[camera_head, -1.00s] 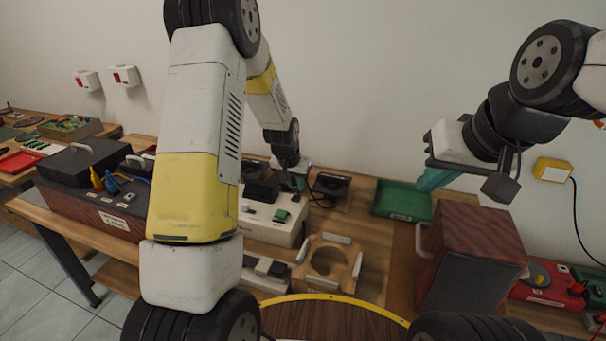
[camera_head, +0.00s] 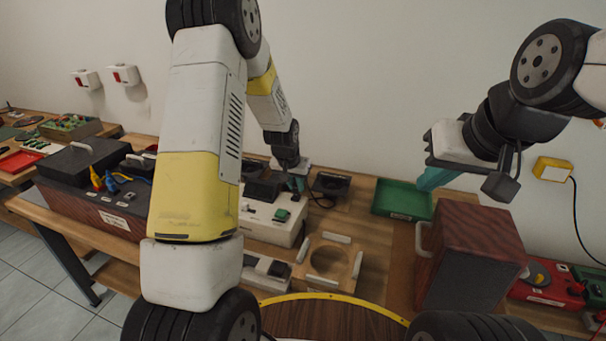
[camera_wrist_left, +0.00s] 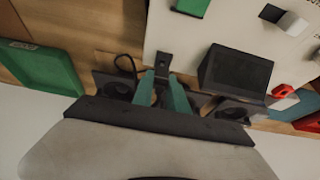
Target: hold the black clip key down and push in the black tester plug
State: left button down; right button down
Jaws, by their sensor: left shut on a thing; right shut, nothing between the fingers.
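My left gripper (camera_head: 297,184) is at the back right of a white box (camera_head: 262,224). In the left wrist view its teal fingers (camera_wrist_left: 164,84) are close together around a small dark piece (camera_wrist_left: 163,63) at the edge of the white box. A thin black cable (camera_wrist_left: 124,64) loops beside it, so the piece appears to be the black tester plug; its shape is mostly hidden by the fingers. My right gripper (camera_head: 426,184) is shut and empty, above the right end of the green tray. I cannot make out the black clip key.
A black block (camera_wrist_left: 235,72) and a green switch (camera_head: 282,215) sit on the white box. Dark units (camera_head: 332,183) stand behind it. A green tray (camera_head: 392,200), a wooden cabinet with a handle (camera_head: 475,250) and a wooden stand with a round hole (camera_head: 345,253) are nearby.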

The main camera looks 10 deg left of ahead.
pick_arm(q)
jog(key=shift+f, duration=0.65)
dwell(0.5)
jog(key=c, duration=1.2)
grip_release()
jog(key=shift+c, duration=0.2)
jog(key=w+v, duration=0.1)
jog(key=v, duration=1.1)
jog(key=shift+w+r, duration=0.35)
jog(key=shift+r, duration=0.25)
jog(key=shift+d, duration=0.1)
